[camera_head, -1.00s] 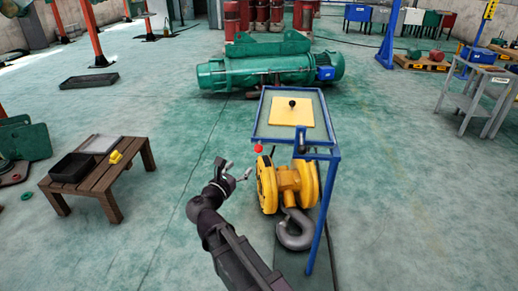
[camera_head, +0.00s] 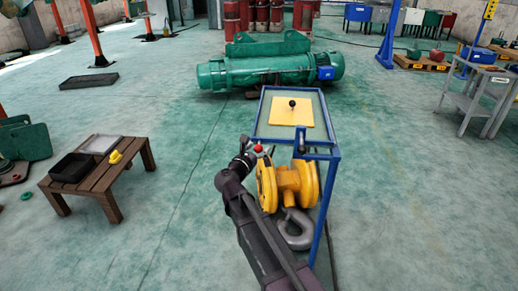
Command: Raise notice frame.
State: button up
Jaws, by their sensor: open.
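A blue-framed stand (camera_head: 334,155) with a grey top stands in the middle. A flat yellow plate (camera_head: 280,113) with a black knob (camera_head: 292,104) lies on its top; no writing on the plate can be made out. A red ball knob (camera_head: 258,148) shows at the stand's near left corner. I cannot tell which of these is the notice frame. My gripper (camera_head: 257,145) is open at the red knob, its fingers on either side of it as seen from here. Whether it touches the knob is too small to tell.
A yellow hook block (camera_head: 296,180) with a grey hook (camera_head: 296,232) is close right of my arm, under the stand's near edge. A green hoist drum (camera_head: 250,74) lies behind. A low wooden table (camera_head: 100,178) stands left. The floor between is clear.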

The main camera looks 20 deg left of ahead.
jog(key=shift+w, duration=0.15)
grip_shut()
jog(key=shift+r, duration=0.1)
